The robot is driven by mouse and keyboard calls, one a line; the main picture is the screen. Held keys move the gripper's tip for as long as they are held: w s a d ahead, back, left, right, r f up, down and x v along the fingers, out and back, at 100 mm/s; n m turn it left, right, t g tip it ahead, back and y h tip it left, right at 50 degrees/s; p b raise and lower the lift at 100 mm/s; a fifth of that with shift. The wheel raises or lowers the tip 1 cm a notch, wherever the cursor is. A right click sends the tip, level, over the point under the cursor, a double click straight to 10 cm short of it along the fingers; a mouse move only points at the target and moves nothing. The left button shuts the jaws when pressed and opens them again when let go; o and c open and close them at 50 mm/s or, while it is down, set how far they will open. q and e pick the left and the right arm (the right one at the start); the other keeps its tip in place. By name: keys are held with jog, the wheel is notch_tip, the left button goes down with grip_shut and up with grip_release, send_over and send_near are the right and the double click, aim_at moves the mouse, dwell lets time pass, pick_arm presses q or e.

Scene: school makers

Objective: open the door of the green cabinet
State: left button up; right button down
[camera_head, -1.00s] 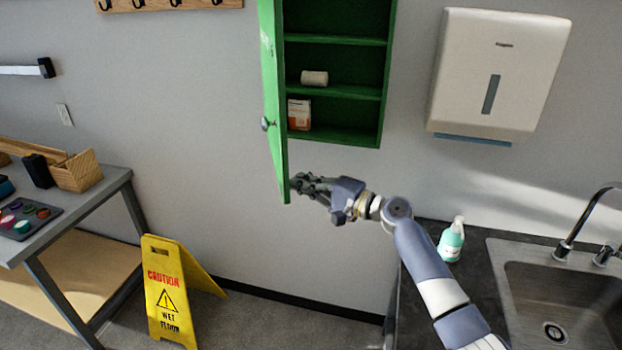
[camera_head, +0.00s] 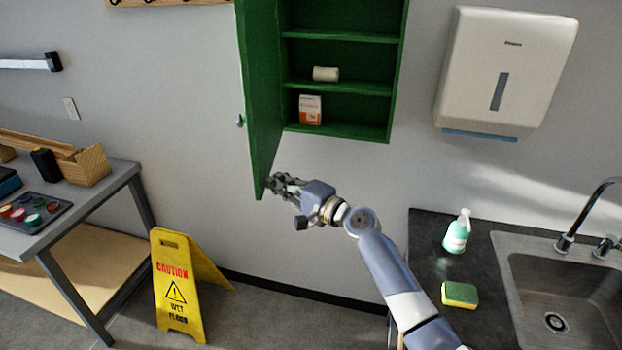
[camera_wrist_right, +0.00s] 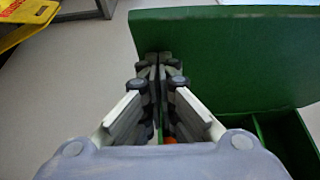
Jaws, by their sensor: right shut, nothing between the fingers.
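The green cabinet (camera_head: 397,75) hangs on the wall, and its shelves show. Its door (camera_head: 262,90) stands wide open, swung out to the left, with its inner face turned toward me. The door's knob (camera_head: 240,120) shows at its left edge. My right gripper (camera_head: 275,184) is shut and empty at the door's lower free corner, on the inner side. In the right wrist view the shut fingertips (camera_wrist_right: 158,62) are right by the green door (camera_wrist_right: 235,55); I cannot tell whether they touch it. My left gripper is not in view.
A white roll (camera_head: 326,74) and a small box (camera_head: 310,109) sit in the cabinet. A paper towel dispenser (camera_head: 505,70) hangs to its right. Below are a sink (camera_head: 520,258), soap bottle (camera_head: 457,232) and sponge (camera_head: 460,294). A yellow wet-floor sign (camera_head: 178,290) stands on the floor.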

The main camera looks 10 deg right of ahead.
pick_arm(q)
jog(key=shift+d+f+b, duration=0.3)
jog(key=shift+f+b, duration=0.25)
jog(key=shift+b, duration=0.05)
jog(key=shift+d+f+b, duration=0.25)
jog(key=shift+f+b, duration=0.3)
pick_arm(e)
jog(key=w+a, duration=0.3)
jog(key=a, duration=0.8)
jog(key=shift+w, duration=0.2)
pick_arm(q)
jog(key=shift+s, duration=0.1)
pick_arm(e)
jog(key=shift+f, duration=0.1)
